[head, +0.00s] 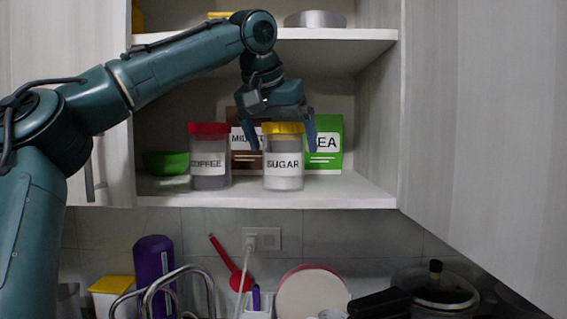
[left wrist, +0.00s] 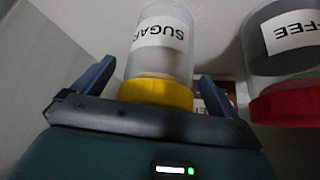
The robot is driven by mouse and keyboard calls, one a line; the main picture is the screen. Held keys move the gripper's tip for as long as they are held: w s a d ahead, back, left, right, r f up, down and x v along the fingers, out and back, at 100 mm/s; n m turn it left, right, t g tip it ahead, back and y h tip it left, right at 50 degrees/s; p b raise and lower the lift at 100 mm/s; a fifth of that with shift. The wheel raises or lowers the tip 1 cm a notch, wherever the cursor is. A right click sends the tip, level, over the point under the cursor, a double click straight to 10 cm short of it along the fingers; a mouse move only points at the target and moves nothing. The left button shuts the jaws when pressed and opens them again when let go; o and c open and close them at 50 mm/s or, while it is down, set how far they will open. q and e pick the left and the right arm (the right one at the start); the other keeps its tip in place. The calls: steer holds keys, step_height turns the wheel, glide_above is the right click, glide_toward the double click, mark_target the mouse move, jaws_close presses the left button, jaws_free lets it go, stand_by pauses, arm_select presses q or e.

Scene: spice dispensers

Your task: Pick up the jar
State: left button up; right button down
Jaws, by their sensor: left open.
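Two clear labelled jars stand upright on the lower cabinet shelf. The sugar jar (head: 284,172) has a yellow lid, and the coffee jar (head: 209,170) to its left has a red lid. My left gripper (head: 283,143) comes down from above with its open fingers on either side of the sugar jar's lid. In the left wrist view the sugar jar (left wrist: 160,50) lies between the two open fingers, with gaps visible beside it. The coffee jar (left wrist: 283,55) is off to the right there, outside the fingers. My right gripper is not in view.
A green tea box (head: 328,150) and a brown box (head: 245,160) stand behind the jars. A green bowl (head: 165,162) is at the shelf's left. The upper shelf (head: 345,34) is close above my gripper. An open cabinet door (head: 480,130) is on the right.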

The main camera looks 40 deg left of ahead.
arm_select(q)
steer(key=shift+w+f, duration=0.15)
steer(key=shift+f, duration=0.15)
steer(key=shift+r, duration=0.1)
steer(key=c, duration=1.5)
